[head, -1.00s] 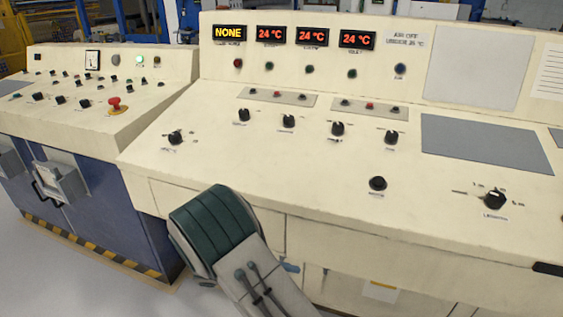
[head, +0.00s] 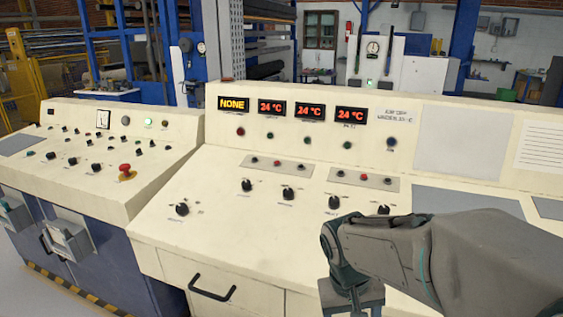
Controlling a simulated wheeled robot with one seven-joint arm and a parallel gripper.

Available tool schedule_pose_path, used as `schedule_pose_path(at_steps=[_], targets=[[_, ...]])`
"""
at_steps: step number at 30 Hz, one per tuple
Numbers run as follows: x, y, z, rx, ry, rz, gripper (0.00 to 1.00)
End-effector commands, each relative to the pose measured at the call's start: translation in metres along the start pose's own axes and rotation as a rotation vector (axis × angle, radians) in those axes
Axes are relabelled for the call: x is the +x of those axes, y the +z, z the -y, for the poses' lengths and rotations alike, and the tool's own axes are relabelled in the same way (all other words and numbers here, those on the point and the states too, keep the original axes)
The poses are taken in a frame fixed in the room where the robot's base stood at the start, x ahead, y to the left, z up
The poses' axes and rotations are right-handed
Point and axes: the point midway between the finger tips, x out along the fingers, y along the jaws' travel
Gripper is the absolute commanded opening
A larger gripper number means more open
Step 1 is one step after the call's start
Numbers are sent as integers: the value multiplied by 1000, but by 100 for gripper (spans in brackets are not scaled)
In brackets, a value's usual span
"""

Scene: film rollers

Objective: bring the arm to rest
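My arm (head: 440,255) reaches in from the lower right of the head view, in front of the console.
The console's display (head: 233,103) reads NONE, and three beside it read 24 °C. A black drawer handle (head: 212,287) juts from its front. A second panel at left has a red stop button (head: 126,173). Blue frames and a yellow fence (head: 52,78) stand behind.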

Motion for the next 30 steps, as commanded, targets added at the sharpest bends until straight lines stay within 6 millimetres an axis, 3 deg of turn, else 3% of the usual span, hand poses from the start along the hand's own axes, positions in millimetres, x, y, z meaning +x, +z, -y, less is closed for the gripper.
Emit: schedule_pose_path(at_steps=[1, 3, 10, 30], targets=[[-21, 9, -8, 20, -30, -35, 71], [-37, 19, -14, 35, -68, -77, 71], [-71, 44, -25, 70, -140, -196, 71], [-77, 51, -25, 77, -157, -235, 71]])
